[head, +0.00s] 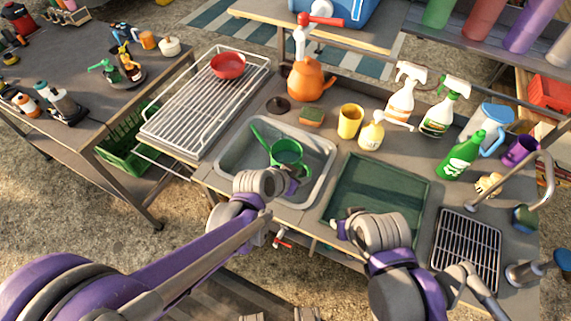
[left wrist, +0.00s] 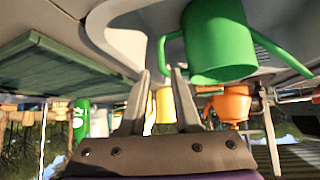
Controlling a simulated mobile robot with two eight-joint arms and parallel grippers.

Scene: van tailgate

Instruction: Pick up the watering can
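The green watering can (head: 286,152) sits in the grey sink basin (head: 318,185), its long spout pointing up-left in the head view. In the left wrist view the can (left wrist: 217,42) appears upside down and close, with its curved handle near my fingertips. My left gripper (head: 290,186) is at the near side of the can, mostly hidden by its own wrist in the head view. In the left wrist view its fingers (left wrist: 160,75) are apart; I cannot tell whether the handle lies between them. My right gripper (head: 336,228) is over the near edge of the green board, fingers unclear.
A wire rack (head: 190,110) with a red bowl (head: 228,65) is left of the sink. An orange kettle (head: 310,80), yellow cup (head: 350,121) and spray bottles (head: 404,95) stand behind. A green board (head: 380,190) and a drain grate (head: 467,250) lie to the right.

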